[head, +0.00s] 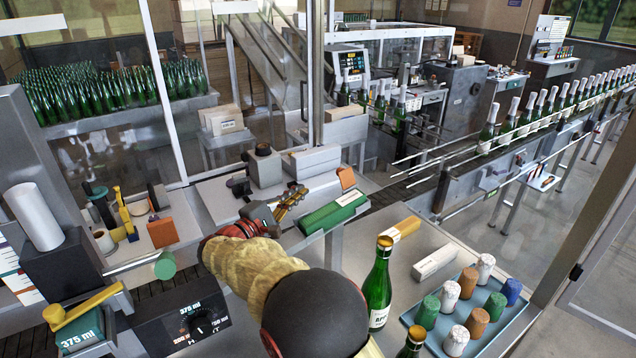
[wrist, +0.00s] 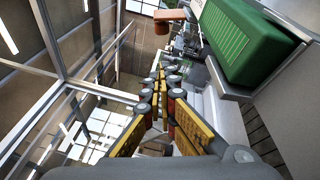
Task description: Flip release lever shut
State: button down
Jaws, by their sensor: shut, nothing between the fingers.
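Two yellow levers show at the left of the head view, and I cannot tell for sure which is the release lever. One yellow lever (head: 84,304) lies slightly tilted over a green block (head: 80,334) marked 375 ml at the lower left. A smaller, upright yellow lever (head: 124,212) stands on the bench behind it. My gripper (head: 301,190) is shut and empty, well to the right of both levers, beside a long green block (head: 335,211). In the wrist view my gripper (wrist: 166,70) points away from the green block (wrist: 240,38), and neither lever shows.
A dial panel (head: 195,318) marked 375 ml sits right of the lower lever. A green cylinder (head: 165,265) lies between the levers. A green bottle (head: 378,285) and a blue tray (head: 408,318) of capsules stand right of my arm. A glass guard's post (head: 316,80) rises behind my gripper.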

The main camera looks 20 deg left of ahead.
aim_at(345, 177)
jog(key=w+d+r, duration=0.1)
jog(key=w+d, duration=0.5)
jog(key=shift+d+r, duration=0.35)
jog(key=shift+r, duration=0.05)
jog(key=shift+w+f+b, duration=0.1)
jog(key=shift+b, duration=0.75)
